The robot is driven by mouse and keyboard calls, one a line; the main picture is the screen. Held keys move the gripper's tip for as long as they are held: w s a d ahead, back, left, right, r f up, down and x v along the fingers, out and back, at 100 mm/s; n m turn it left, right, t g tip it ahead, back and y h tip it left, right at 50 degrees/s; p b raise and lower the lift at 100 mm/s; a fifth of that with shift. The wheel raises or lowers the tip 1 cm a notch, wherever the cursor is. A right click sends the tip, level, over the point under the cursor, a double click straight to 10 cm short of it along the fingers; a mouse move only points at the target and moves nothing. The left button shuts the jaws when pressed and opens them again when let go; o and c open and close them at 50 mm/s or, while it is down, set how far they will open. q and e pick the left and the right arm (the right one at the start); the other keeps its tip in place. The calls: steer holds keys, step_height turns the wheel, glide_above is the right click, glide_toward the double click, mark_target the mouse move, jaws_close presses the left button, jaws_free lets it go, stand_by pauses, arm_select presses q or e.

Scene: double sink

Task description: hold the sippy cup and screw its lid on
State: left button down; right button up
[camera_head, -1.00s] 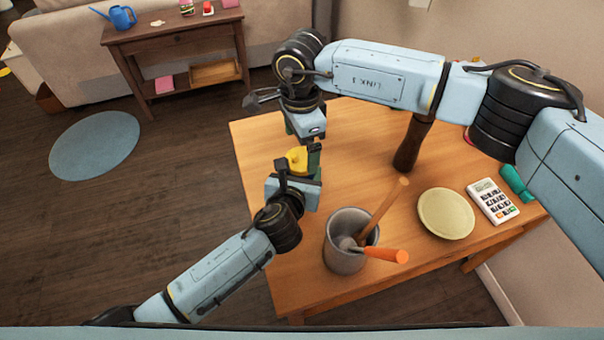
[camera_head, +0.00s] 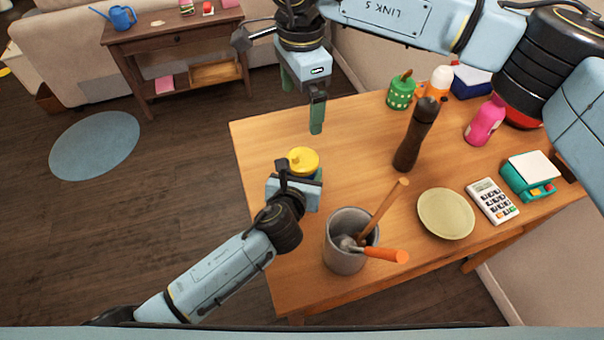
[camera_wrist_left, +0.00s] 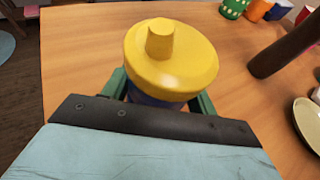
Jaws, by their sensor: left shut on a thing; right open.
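The sippy cup has a yellow lid (camera_head: 303,160) with a spout, and the lid sits on top of the cup. In the left wrist view the lid (camera_wrist_left: 172,60) looks level, with a bit of the dark blue cup body (camera_wrist_left: 150,100) below it. I cannot tell how tightly the lid is seated. My left gripper (camera_head: 300,178) is shut on the cup body near the table's left edge; its green fingers show on both sides in the left wrist view. My right gripper (camera_head: 317,115) is open and empty, above and behind the cup, clear of the lid.
The wooden table (camera_head: 350,125) also holds a grey pot with utensils (camera_head: 345,250), a dark pepper mill (camera_head: 415,135), a plate (camera_head: 446,213), a calculator (camera_head: 492,201), a scale (camera_head: 528,177), a pink bottle (camera_head: 484,122) and a green container (camera_head: 401,92).

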steer(key=shift+r, duration=0.3)
arm_select(q)
steer(key=shift+c, duration=1.9)
jaws_free()
steer(key=p+v, duration=0.2)
steer(key=v, duration=1.1)
steer(key=shift+s, duration=0.25)
arm_select(e)
step_height(320, 180, up, 2)
steer(key=shift+r, duration=0.1)
arm_select(q)
steer(key=shift+a, duration=0.1)
